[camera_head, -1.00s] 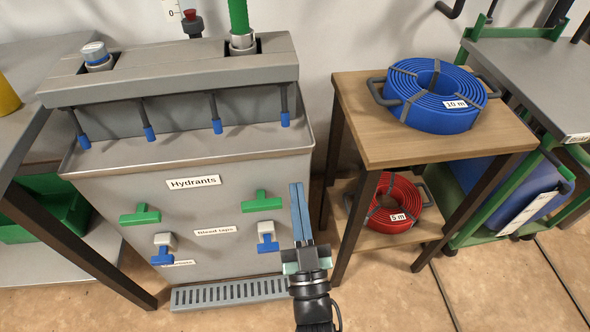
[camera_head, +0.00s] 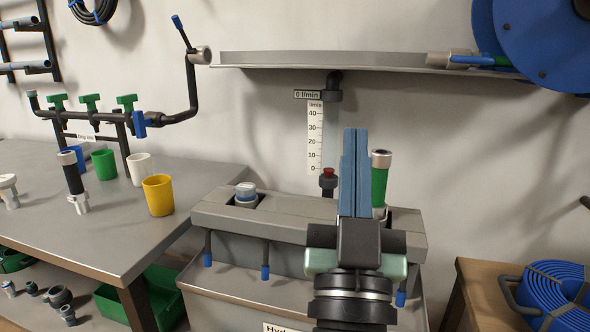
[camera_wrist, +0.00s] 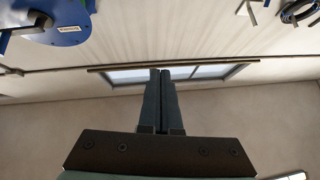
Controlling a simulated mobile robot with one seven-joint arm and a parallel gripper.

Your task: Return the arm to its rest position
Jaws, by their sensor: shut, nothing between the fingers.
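My gripper (camera_head: 355,135) stands upright in the head view, in front of the hydrant tank (camera_head: 215,293). Its two blue fingers are pressed together with nothing between them. It covers part of the tank's top and is left of a green hose piece with a grey collar (camera_head: 380,180). In the wrist view the fingers (camera_wrist: 160,75) show dark and side by side, pointing toward a window-like panel (camera_wrist: 205,72). No object touches the fingertips in either view.
A grey workbench (camera_head: 130,220) at left bears yellow (camera_head: 158,196), green (camera_head: 104,165) and white (camera_head: 139,169) cups. A shelf (camera_head: 330,62) and a blue reel (camera_head: 530,40) are above. A blue coil (camera_head: 560,295) lies at lower right. Open wall space surrounds the flow scale (camera_head: 315,140).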

